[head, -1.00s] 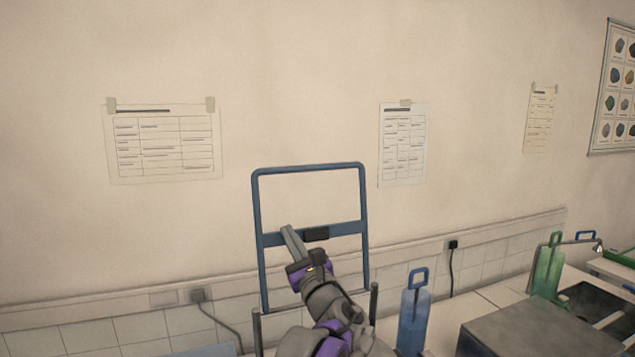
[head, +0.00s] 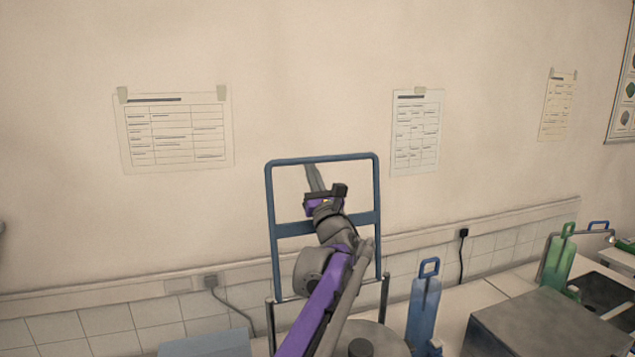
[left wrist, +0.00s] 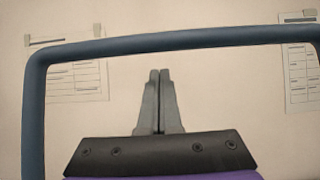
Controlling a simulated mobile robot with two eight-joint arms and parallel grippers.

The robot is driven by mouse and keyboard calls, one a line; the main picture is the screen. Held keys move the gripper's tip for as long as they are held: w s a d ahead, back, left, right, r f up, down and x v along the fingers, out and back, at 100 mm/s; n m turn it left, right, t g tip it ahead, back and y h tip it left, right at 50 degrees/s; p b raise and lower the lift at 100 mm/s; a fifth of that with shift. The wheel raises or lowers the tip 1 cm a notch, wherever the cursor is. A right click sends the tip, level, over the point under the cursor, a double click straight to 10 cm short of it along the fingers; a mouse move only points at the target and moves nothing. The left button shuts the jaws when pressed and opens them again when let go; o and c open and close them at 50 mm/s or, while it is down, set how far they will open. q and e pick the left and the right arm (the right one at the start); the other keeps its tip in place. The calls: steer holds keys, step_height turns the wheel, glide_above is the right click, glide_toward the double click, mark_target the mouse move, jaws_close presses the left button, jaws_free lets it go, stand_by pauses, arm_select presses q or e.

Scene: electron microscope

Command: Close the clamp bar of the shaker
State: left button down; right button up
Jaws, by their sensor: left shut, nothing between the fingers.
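The shaker's clamp bar (head: 271,215) is a blue rectangular frame standing raised and nearly upright in the head view, with a crossbar partway up. Its lower ends meet grey posts. My left gripper (head: 313,177) is shut and empty, and it overlaps the upper opening of the frame, a little below the top rail. In the left wrist view the top rail of the bar (left wrist: 180,40) runs across above the closed fingertips (left wrist: 160,75), with a gap in the picture. I cannot tell whether the gripper touches the bar. My arm hides part of the crossbar and the shaker below.
A blue bottle (head: 423,310) stands right of the shaker, and a green bottle (head: 558,262) is farther right. A grey box-like surface (head: 535,330) lies at the lower right. The wall behind carries paper sheets (head: 178,130) and a cable (head: 235,312).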

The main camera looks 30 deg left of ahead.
arm_select(q)
steer(key=s+d, duration=0.1)
steer(key=s+d+r, duration=0.1)
steer(key=d, duration=0.1)
steer(key=shift+s+r, duration=0.15)
steer(key=shift+s, duration=0.1)
